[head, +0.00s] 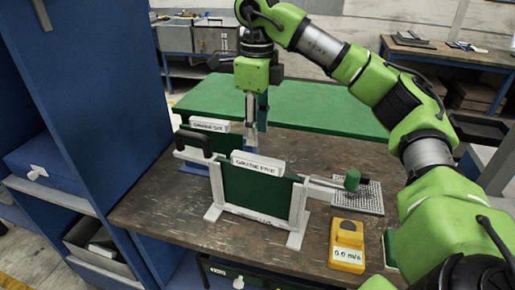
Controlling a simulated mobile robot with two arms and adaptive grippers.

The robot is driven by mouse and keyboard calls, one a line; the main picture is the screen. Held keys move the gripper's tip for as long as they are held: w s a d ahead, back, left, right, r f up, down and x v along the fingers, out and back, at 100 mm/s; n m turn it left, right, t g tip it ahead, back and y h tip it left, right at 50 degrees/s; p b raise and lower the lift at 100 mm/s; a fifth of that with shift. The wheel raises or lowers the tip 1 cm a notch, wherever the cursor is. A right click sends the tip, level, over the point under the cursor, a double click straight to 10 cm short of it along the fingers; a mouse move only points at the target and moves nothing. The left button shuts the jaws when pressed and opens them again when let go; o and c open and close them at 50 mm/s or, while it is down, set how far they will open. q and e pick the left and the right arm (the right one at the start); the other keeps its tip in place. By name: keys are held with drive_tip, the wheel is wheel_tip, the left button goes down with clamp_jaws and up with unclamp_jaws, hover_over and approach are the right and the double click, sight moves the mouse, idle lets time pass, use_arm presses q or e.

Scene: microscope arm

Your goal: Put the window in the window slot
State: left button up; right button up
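A dark green panel labelled "GRADE FIVE" (258,195) stands upright in a white frame (300,215) on the wooden bench. A second label, "GRADE SIX" (209,124), shows behind it on another upright piece, mostly hidden. I cannot tell which piece is the window or where its slot is. My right gripper (256,138) points down behind the framed panel, near the bench's back edge. Its fingertips are small and partly hidden, so I cannot tell whether it is open or holds something. My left gripper is not in view.
A black handle (193,143) sticks out left of the frame. A green knob (352,180) and a perforated plate (362,198) are on the right. A yellow meter (347,246) reads 0.0 m/s. Blue shelving (100,120) borders the left. The bench's front left is clear.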

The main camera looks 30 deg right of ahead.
drive_tip(key=shift+r+p, duration=0.3)
drive_tip(key=shift+r, duration=1.2)
